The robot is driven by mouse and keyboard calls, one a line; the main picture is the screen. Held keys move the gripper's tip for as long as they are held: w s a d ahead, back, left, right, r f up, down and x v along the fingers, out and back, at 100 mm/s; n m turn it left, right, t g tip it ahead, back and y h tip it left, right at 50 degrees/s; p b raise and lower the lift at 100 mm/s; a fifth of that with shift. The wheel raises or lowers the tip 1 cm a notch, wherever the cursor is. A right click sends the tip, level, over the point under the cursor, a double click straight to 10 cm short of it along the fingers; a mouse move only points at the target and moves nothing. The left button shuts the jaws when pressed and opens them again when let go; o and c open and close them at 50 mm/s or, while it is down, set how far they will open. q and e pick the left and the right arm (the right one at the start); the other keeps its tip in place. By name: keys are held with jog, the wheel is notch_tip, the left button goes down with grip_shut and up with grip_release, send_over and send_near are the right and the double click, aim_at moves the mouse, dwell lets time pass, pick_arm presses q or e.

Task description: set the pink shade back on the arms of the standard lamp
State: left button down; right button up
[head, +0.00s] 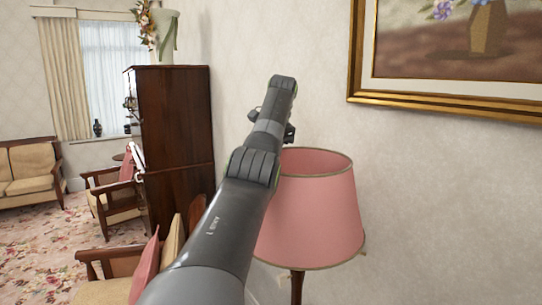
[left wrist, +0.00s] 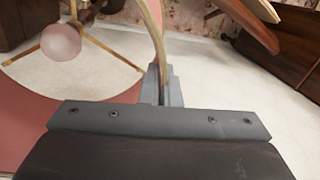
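The pink shade (head: 312,215) with tan rims is around the top of the standard lamp, whose dark pole (head: 297,287) shows below it. A small tip of a lamp arm (head: 364,249) shows at the shade's lower right edge. In the left wrist view my left gripper (left wrist: 162,88) is shut on the shade's tan rim. That view looks past the rim at a round bulb (left wrist: 61,42) and thin brass arms (left wrist: 112,56). I cannot tell whether the shade rests on the arms. In the head view my left arm hides the fingertips. My right gripper is in neither view.
A wall with a gold-framed painting (head: 450,98) is close behind the lamp. A dark wooden cabinet (head: 170,135) stands left of it. A wooden armchair with cushions (head: 115,285) is just left of the lamp. Open floral carpet (head: 45,245) lies further left.

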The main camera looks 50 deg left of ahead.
pick_arm(q)
jog(key=shift+d+b+x, duration=0.25)
jog(key=shift+b+x, duration=0.85)
jog(key=shift+b, duration=0.05)
dwell(1.9)
jog(key=shift+f, duration=0.1)
jog(key=c, duration=1.6)
grip_release()
jog(key=p+v, duration=0.9)
jog(key=v, duration=0.8)
jog(key=shift+d+r, duration=0.1)
jog(key=shift+r, duration=0.1)
jog(key=o, duration=0.6)
